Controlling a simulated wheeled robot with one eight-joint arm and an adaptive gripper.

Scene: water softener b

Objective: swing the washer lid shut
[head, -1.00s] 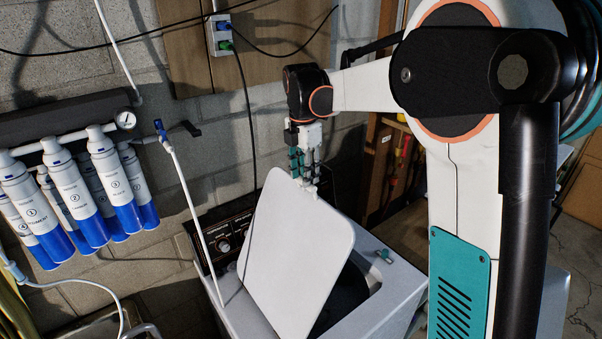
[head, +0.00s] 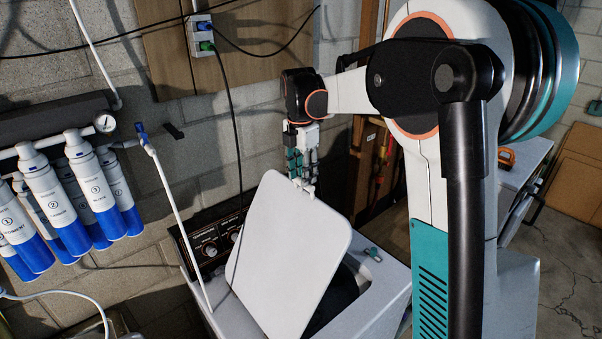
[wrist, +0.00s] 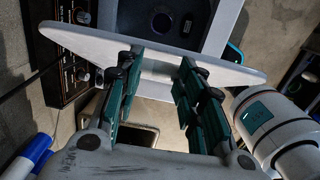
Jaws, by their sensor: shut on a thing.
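The white washer lid (head: 290,255) stands partly open in the head view, tilted up over the washer (head: 372,300), whose dark tub opening (head: 341,292) shows to its right. My gripper (head: 303,184) is at the lid's top edge and shut on it. In the wrist view the lid (wrist: 205,67) is a pale slab running across the picture, its edge at the fingertips of my gripper (wrist: 160,68). The finger pads stand apart with the lid between them. The exact contact is partly hidden by the fingers.
The washer's control panel with knobs (head: 210,248) is behind the lid. A thin white pipe (head: 177,215) passes just left of the lid. Blue and white filter bottles (head: 92,193) hang on the left wall. A black cable (head: 236,130) hangs behind my gripper.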

